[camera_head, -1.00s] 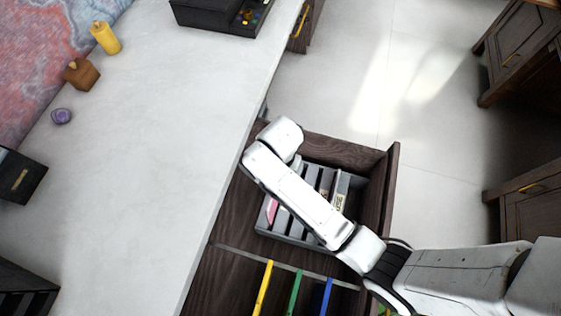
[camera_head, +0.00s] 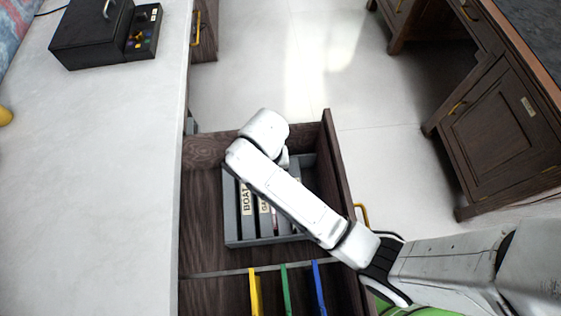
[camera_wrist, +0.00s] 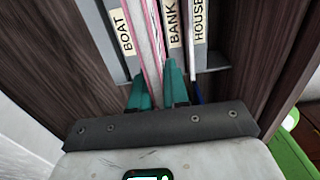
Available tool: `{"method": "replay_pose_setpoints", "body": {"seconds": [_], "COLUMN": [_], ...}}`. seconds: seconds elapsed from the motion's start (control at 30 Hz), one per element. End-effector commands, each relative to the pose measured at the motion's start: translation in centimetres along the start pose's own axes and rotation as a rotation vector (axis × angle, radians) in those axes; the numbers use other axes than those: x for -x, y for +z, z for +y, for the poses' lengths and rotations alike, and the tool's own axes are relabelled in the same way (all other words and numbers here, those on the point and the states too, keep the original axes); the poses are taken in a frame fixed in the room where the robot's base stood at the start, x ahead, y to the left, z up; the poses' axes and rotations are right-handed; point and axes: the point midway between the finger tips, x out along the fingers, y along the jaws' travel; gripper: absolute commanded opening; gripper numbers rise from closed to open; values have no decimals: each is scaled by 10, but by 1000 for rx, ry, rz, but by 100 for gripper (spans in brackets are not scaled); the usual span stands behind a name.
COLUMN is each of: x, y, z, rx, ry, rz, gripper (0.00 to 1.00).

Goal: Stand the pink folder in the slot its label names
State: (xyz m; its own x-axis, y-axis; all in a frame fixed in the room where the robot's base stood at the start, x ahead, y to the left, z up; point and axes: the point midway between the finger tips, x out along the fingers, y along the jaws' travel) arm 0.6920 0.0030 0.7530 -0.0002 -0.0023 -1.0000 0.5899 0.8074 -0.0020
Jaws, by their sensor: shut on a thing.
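In the wrist view, the thin pink folder (camera_wrist: 149,38) has pink and whitish edges and runs up between the BOAT and BANK labels. My gripper (camera_wrist: 158,86) has teal fingertips and is shut on its near end. The grey rack (camera_head: 230,225) stands in the open drawer, with its slots side by side. Its BOAT label (camera_wrist: 125,30), BANK label (camera_wrist: 174,24) and HOUSE label (camera_wrist: 199,20) show in the wrist view. Any label on the folder is not readable. In the head view my arm hides the gripper and part of the rack; how deep the folder sits is unclear.
The dark wooden drawer (camera_head: 205,235) also has yellow (camera_head: 255,292), green (camera_head: 286,290) and blue (camera_head: 319,288) strips in its front part. The white desktop (camera_head: 110,190) lies left, with a black box (camera_head: 92,38) at the back. A dark cabinet (camera_head: 495,125) stands right.

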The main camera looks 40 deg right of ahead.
Motion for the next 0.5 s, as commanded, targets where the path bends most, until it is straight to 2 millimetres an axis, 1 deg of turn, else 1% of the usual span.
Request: {"method": "replay_pose_setpoints", "body": {"seconds": [0.4,0.5], "x": [-98,-116], "y": [-1,-1], "z": [0,0], "rx": [0,0], "ry": [-3,-2], "rz": [2,2], "gripper": [0,0]}}
